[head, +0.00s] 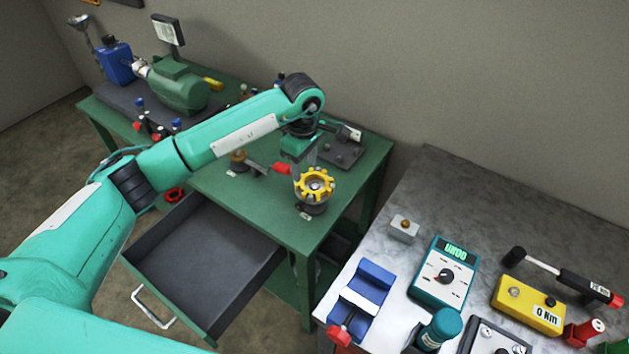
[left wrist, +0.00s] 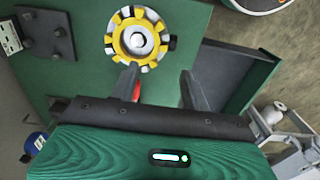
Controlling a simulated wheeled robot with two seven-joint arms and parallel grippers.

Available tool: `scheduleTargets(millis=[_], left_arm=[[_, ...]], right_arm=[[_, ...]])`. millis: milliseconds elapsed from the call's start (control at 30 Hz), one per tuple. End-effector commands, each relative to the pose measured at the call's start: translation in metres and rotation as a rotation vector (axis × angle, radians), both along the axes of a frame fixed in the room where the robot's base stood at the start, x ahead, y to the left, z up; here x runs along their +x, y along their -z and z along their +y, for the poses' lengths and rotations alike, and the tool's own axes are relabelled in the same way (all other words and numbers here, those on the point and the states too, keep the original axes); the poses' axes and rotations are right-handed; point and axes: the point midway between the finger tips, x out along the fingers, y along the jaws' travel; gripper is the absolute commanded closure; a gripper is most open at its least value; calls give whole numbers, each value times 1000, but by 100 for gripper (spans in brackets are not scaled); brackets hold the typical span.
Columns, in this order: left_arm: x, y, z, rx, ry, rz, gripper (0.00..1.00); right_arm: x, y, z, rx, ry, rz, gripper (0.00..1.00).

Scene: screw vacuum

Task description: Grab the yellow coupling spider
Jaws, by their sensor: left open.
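The yellow coupling spider (head: 315,183) is a toothed yellow ring. It sits on a grey metal hub on the green workbench (head: 352,202), near its front right corner. In the left wrist view the spider (left wrist: 138,38) lies at the top, left of centre, with a round metal middle inside it. My left gripper (head: 305,160) is above and just behind the spider in the head view. Its two fingers (left wrist: 159,78) show in the left wrist view, apart and empty, with the left fingertip close to the spider's lower edge. My right gripper is in neither view.
An open drawer (head: 170,293) juts out from the green bench. A red-handled tool (head: 281,169) is beside the spider, and a dark plate (head: 340,153) is behind. A green motor (head: 180,88) stands at the back left. The grey table (head: 398,275) at right holds a meter (head: 444,275) and other devices.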

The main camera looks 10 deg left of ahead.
Motion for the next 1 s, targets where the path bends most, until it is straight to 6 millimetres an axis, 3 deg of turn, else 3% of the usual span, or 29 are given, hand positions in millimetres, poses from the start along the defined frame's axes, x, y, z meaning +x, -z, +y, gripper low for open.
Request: scheduleTargets(millis=[133,433,700,1000], left_arm=[[-1,23,0,-1,-1,3,53],[-1,44,1,-3,-1,2,53],[0,80,3,-4,-1,2,53],[1,88,4,-4,0,-1,53]], right_arm=[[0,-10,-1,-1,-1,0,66],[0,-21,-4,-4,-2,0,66],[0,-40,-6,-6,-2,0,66],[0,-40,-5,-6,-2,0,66]])
